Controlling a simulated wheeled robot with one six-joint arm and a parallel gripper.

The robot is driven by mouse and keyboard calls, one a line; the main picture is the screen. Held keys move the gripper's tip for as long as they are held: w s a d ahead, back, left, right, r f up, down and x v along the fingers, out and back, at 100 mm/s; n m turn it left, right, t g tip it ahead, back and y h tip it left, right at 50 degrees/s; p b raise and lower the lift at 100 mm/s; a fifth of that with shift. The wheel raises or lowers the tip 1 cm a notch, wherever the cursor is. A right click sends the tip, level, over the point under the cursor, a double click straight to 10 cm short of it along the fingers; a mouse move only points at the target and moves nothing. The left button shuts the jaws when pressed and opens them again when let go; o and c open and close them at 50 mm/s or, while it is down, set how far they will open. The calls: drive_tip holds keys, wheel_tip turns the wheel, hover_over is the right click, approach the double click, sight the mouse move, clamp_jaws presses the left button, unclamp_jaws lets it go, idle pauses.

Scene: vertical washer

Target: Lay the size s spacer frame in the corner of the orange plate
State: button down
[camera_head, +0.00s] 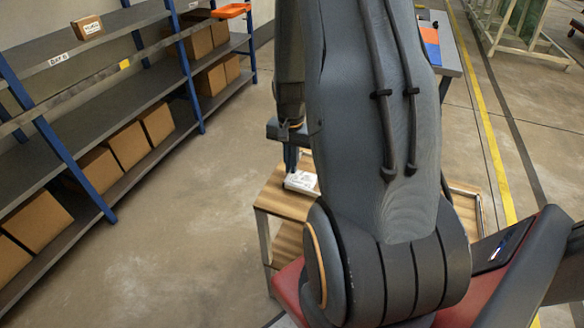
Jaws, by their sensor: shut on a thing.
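My gripper (290,165) points down over the wooden-topped table, left of my large grey arm. It is shut, and its fingers end at a small white piece (303,182) with dark print on it. The piece is at the table top; I cannot tell whether it rests there or is just above it. I cannot make out a frame shape or a size mark on it. A flat orange plate (429,36) lies beside a blue area on a grey table at the back right. My arm hides part of that table and plate.
The wooden table (272,196) is largely hidden behind my arm. Blue-and-grey shelving (95,105) with cardboard boxes (128,145) and an orange tray (231,11) stands at the left. The floor between shelving and table is clear. A yellow line runs along the floor at right.

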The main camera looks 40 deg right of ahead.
drive_tip(key=shift+f+p, duration=0.35)
drive_tip(key=shift+f, duration=0.3)
drive_tip(key=shift+f, duration=0.2)
drive_tip(key=c, duration=1.9)
unclamp_jaws()
drive_tip(key=shift+c, duration=0.2)
drive_tip(key=shift+f+b, duration=0.1)
drive_tip(key=shift+b, duration=0.3)
wheel_tip(320, 180, up, 8)
drive_tip(key=a+b, duration=0.1)
drive_tip(key=s+a+r+n, duration=0.1)
drive_tip(key=a+r+n, duration=0.1)
drive_tip(key=a, duration=0.4)
drive_tip(key=s+a+r+n, duration=0.2)
drive_tip(key=a+r+n, duration=0.1)
drive_tip(key=a, duration=0.3)
drive_tip(key=shift+a+r+n, duration=0.2)
drive_tip(key=shift+a+n, duration=0.15)
drive_tip(key=shift+n, duration=0.55)
drive_tip(key=shift+o, duration=0.5)
drive_tip(key=s+a+r+n, duration=0.2)
drive_tip(key=s+a+n, duration=0.3)
drive_tip(key=s+a, duration=0.1)
drive_tip(key=shift+a, duration=0.7)
